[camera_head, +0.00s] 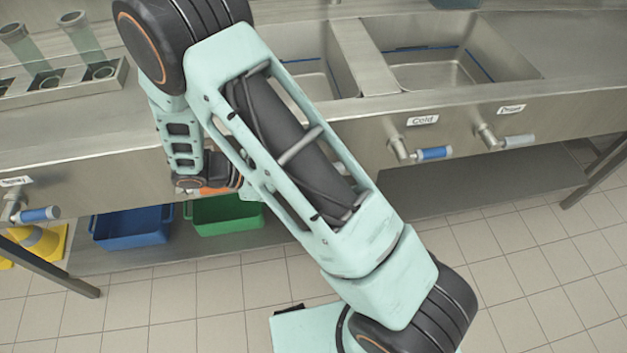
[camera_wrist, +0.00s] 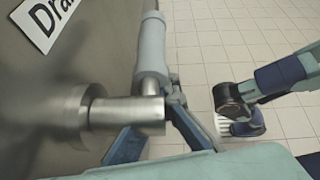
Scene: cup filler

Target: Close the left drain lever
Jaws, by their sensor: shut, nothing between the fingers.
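The left drain lever (camera_wrist: 151,55) shows in the wrist view as a grey handle on a metal elbow, mounted on the steel sink front. The handle runs toward the top of that picture, along the panel. A white label (camera_wrist: 50,20), cut off at the edge and reading "Dra", sits beside it. My gripper (camera_wrist: 173,96) is shut and empty, close beside the handle's elbow end. The elbow and handle partly cover its fingers, so I cannot tell whether they touch. In the head view my arm hides this lever and my gripper.
In the head view, a Cold lever (camera_head: 434,153) with a blue handle and another drain lever (camera_head: 519,141) with a grey handle stick out at right. A blue-handled lever (camera_head: 40,214) is at far left. Blue (camera_head: 132,228) and green (camera_head: 222,214) bins stand below. Tiled floor is open in front.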

